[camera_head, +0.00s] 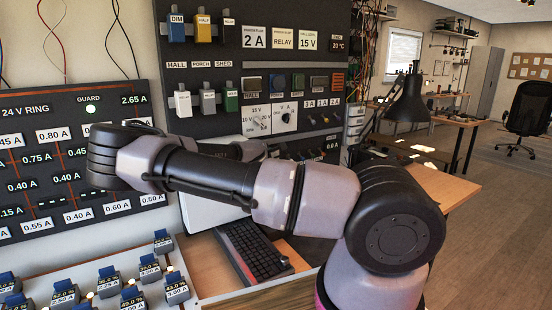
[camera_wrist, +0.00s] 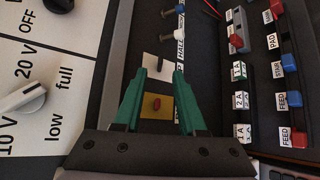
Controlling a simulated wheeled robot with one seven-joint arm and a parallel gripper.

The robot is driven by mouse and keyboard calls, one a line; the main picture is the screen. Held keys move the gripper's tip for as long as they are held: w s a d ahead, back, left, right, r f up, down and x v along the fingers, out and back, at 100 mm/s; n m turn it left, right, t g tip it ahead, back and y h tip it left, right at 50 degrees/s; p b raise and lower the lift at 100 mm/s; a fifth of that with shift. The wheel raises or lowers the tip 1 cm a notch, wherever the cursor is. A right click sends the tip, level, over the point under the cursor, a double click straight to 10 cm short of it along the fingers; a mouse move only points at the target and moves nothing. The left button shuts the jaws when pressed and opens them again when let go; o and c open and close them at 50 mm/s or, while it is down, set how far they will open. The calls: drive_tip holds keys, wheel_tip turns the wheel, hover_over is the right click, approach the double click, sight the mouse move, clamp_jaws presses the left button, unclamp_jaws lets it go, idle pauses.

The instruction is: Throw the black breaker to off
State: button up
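In the wrist view my gripper (camera_wrist: 162,73) has two green fingers that stand apart with nothing held between them. A yellow plate with a red knob (camera_wrist: 156,104) shows between the fingers. In the head view a black-handled switch (camera_head: 230,26) is at the top of the dark panel (camera_head: 195,60), right of a blue and a yellow one. I cannot tell which black part is the breaker, or its position. My gripper is hidden behind my arm in the head view.
In the wrist view a white dial (camera_wrist: 22,98) is at left, and red and blue levers (camera_wrist: 290,100) are at right. In the head view a keyboard (camera_head: 252,250) lies below the panel, with a black lamp (camera_head: 408,100) to the right. Floor is open at far right.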

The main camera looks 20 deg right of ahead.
drive_tip(key=x, duration=0.6)
drive_tip(key=shift+s, duration=0.1)
clamp_jaws()
